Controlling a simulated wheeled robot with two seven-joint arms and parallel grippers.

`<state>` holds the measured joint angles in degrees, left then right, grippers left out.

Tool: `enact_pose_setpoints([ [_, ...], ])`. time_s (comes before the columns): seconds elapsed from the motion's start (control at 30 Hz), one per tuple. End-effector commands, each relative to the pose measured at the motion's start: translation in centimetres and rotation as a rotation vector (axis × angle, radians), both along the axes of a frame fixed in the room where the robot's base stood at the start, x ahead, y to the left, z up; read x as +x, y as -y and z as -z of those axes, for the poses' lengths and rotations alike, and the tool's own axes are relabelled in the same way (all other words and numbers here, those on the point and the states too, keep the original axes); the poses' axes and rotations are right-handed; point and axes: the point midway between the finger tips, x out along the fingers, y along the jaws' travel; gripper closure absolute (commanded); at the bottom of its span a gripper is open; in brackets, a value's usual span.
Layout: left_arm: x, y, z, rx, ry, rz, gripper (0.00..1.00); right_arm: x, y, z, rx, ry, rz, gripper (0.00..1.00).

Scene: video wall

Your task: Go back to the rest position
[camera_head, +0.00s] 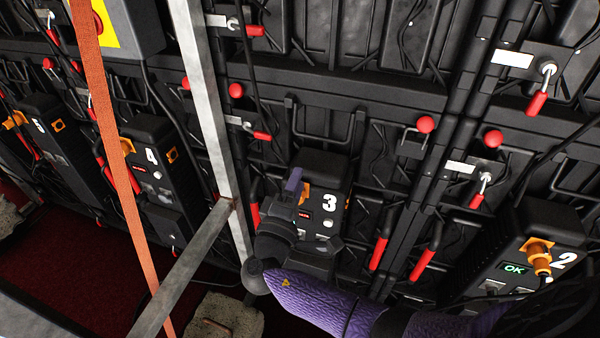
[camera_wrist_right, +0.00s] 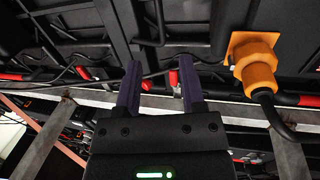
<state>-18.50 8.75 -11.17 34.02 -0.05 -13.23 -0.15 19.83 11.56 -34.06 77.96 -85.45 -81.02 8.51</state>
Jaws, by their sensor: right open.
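My right gripper (camera_head: 292,185) is in front of the black box marked 3 (camera_head: 326,176), at the end of my purple arm, which comes in from the lower right. In the right wrist view the gripper (camera_wrist_right: 160,85) shows two purple fingers apart with nothing between them. An orange connector with a black cable (camera_wrist_right: 254,68) is to the right of the fingers, apart from them. My left gripper is in neither view. The gripper and wrist hide part of box 3.
Box 2 (camera_head: 555,222) at right has an orange plug and a green OK display. Box 4 (camera_head: 150,150) is at left. A grey metal strut (camera_head: 205,100), a diagonal bar (camera_head: 185,268) and an orange strap (camera_head: 112,150) cross left of my arm. Red-handled latches dot the black wall.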

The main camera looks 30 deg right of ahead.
Motion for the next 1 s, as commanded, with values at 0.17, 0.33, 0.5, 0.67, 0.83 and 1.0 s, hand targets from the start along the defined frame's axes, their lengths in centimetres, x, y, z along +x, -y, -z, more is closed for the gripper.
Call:
enact_pose_setpoints([
  [0.17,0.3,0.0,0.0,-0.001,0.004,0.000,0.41,0.0,0.0,0.0,0.000,0.000,0.000,0.49],
  [0.33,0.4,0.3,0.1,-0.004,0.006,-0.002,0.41,-0.1,0.3,1.5,0.018,-0.051,-0.007,0.49],
  [0.5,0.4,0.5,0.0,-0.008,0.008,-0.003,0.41,-4.0,2.0,14.7,0.250,-0.466,-0.051,0.49],
  [0.67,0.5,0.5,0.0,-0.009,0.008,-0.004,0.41,-15.0,2.3,28.1,0.640,-0.835,-0.036,0.49],
  [0.83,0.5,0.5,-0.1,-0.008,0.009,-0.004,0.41,-30.6,0.7,36.1,1.125,-0.993,0.112,0.49],
  [1.0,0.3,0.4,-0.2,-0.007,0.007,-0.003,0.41,-41.7,-0.3,37.7,1.444,-0.909,0.321,0.49],
])
